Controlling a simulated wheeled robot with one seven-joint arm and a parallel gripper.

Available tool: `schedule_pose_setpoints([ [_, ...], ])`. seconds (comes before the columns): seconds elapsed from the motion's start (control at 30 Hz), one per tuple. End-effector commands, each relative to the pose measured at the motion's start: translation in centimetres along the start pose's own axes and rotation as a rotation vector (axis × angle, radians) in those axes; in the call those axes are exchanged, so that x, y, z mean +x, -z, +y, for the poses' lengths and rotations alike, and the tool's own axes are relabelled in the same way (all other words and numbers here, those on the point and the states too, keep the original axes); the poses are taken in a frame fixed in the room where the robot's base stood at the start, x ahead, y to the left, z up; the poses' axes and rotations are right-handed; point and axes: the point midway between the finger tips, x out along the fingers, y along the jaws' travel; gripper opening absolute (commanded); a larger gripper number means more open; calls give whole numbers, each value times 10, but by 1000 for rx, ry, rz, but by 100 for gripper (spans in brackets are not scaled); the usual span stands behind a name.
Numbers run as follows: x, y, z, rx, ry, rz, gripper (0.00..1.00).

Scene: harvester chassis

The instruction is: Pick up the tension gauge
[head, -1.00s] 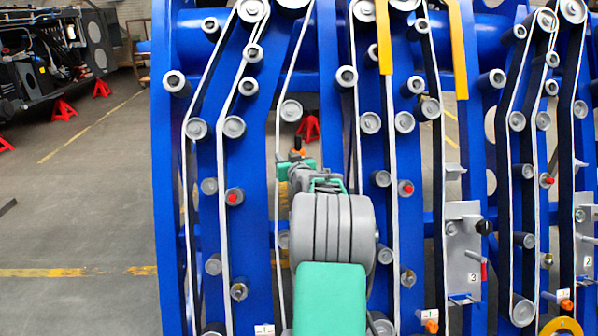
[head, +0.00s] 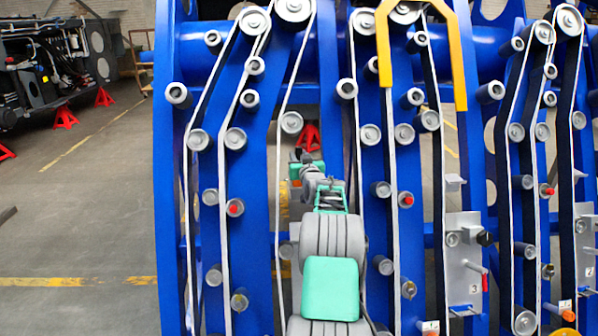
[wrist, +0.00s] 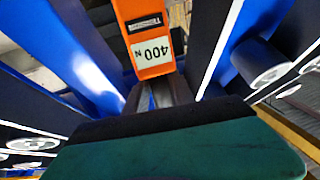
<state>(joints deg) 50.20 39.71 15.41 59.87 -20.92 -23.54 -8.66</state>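The tension gauge (wrist: 151,45) is an orange block with a white label reading 400 N, upside down in the wrist view. It is at the top centre, and its upper end is cut off by the frame. A dark grey piece shows between it and the black edge of my gripper (wrist: 158,120). The green and black gripper fills the bottom of the wrist view. Whether its fingers are closed on that grey piece is hidden. In the head view my gripper (head: 305,168) is small and far out, between blue uprights, with a little orange beside it.
Blue frame uprights (head: 263,200) with grey rollers (head: 291,122) and white-edged belts stand close on both sides. A yellow bracket (head: 384,50) hangs at the upper right. A grey plate (head: 463,260) is on the right. Open floor (head: 80,220) lies to the left.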

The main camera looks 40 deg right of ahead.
Motion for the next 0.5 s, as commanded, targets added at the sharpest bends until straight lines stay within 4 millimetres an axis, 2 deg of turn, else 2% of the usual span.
schedule_pose_setpoints([
  [0.07, 0, 0, 0, 0, 0, 0, 22],
  [0.33, 0, 0, 0, 0, 0, 0, 0],
  [0.5, 0, 0, 0, 0, 0, 0, 0],
])
